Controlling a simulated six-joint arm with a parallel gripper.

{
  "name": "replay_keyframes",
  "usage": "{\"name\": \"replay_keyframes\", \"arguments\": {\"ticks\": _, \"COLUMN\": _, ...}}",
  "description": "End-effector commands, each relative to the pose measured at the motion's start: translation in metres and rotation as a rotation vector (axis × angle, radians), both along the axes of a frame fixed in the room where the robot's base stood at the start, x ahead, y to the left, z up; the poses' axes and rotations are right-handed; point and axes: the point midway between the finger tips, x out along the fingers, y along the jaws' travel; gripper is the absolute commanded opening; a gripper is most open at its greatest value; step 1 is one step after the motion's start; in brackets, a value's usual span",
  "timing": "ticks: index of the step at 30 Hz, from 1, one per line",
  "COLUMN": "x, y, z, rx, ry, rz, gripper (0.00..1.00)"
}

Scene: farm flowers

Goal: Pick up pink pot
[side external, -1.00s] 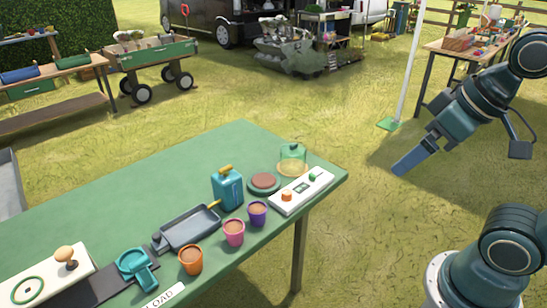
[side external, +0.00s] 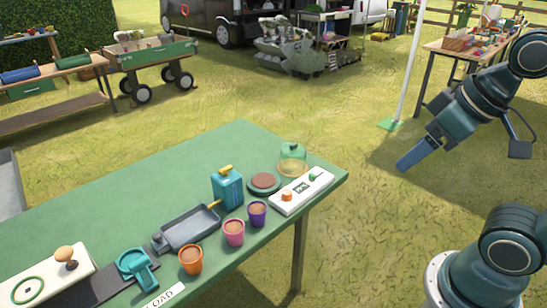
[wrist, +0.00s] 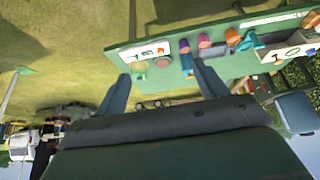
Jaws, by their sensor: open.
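The pink pot (side external: 234,232) stands upright, filled with brown soil, near the edge of the green table (side external: 110,190). It is between a purple pot (side external: 257,214) on its right and an orange pot (side external: 190,260) on its left. In the wrist view the pink pot (wrist: 204,41) is small and distant, near the top. My gripper (side external: 401,167) is in the air off the table's right side, well apart from the pots. The wrist view shows its two fingers spread (wrist: 161,71) with nothing between them.
A white panel (side external: 303,191) with orange and green knobs, a glass dome (side external: 292,160), a blue can (side external: 227,188) and a grey tray (side external: 188,231) are near the pots. A white pole (side external: 408,65) rises behind my arm. The table's back left is clear.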

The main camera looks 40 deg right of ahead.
Motion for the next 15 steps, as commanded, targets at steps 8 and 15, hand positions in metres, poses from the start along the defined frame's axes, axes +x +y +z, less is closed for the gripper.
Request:
{"name": "replay_keyframes", "arguments": {"ticks": 8, "x": 0.004, "y": 0.001, "z": 0.002, "rx": 0.006, "ry": 0.006, "rz": -0.008, "gripper": 0.72}}
{"name": "replay_keyframes", "arguments": {"ticks": 15, "x": 0.029, "y": 0.006, "z": 0.010, "rx": 0.044, "ry": 0.045, "rz": -0.059, "gripper": 0.72}}
